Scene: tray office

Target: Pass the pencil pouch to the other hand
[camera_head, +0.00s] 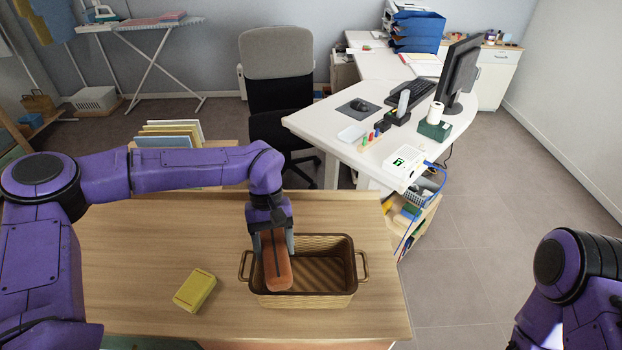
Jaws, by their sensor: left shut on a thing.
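The pencil pouch (277,265) is a brownish-orange, elongated piece with a dark stripe along its top. My left gripper (273,247) is shut on it, with a finger on each side. The pouch is held at the left part of a brown woven basket (327,299), and its lower end overlaps the basket's opening. I cannot tell whether it touches the basket. My right arm shows at the lower right edge, off the table, and its gripper is out of the picture.
A yellow block-like object (194,290) lies on the wooden table (134,262), left of the basket. A white desk (340,120) with a monitor (462,72) and a black and grey chair (277,75) stand behind.

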